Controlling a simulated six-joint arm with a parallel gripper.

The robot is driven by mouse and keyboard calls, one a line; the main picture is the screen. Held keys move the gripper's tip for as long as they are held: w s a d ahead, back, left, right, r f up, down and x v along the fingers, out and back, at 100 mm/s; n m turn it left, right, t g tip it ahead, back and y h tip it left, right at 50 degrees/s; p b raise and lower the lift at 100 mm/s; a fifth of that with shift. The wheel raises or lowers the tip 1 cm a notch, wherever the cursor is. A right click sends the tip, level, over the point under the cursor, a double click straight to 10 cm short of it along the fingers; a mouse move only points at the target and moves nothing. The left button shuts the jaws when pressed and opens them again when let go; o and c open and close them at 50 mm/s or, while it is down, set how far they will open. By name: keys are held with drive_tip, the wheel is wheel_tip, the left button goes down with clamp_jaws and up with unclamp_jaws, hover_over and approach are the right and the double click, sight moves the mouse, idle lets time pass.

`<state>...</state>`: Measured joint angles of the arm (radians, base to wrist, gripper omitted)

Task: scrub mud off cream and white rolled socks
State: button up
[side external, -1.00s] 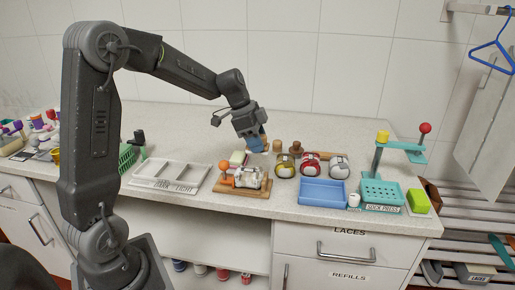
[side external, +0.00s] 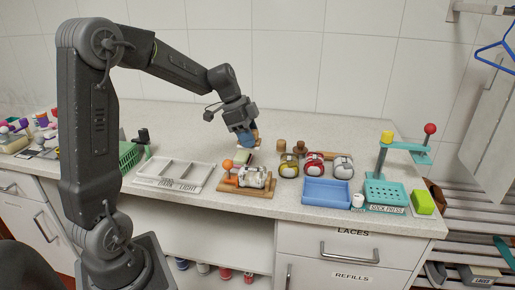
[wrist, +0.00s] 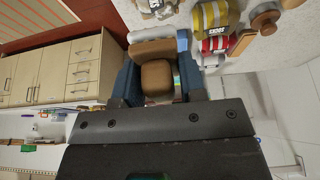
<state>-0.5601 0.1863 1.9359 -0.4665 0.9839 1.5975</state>
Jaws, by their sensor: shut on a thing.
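My gripper (side external: 244,139) is shut on a brown wooden block-like tool, likely a brush, held above the counter. In the wrist view, the brown tool (wrist: 157,80) sits between the blue fingers, with a pale strip beyond it. A white rolled sock with dark marks (side external: 257,177) lies on a wooden board (side external: 232,187) with an orange ball, in front of and below my gripper. To its right stand a yellow-olive rolled sock (side external: 289,167), a red one (side external: 314,165) and a whitish one (side external: 342,167). The tool's underside is hard to make out.
A cream block (side external: 243,157) lies behind the board. A white divided tray (side external: 173,174) is at left. A blue tray (side external: 326,194) and a teal sock press (side external: 385,192) stand at right. Wooden pegs (side external: 281,146) stand behind the socks. The rear counter is mostly clear.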

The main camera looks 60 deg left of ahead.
sight(266, 171)
drive_tip(key=shift+s+a, duration=0.45)
drive_tip(key=shift+f, duration=3.95)
drive_tip(key=shift+w+d, duration=1.7)
drive_tip(key=shift+d, duration=0.05)
drive_tip(key=shift+c, duration=0.3)
drive_tip(key=shift+s+a, duration=1.8)
drive_tip(key=shift+w+d, duration=1.8)
wheel_tip(266, 171, up, 8)
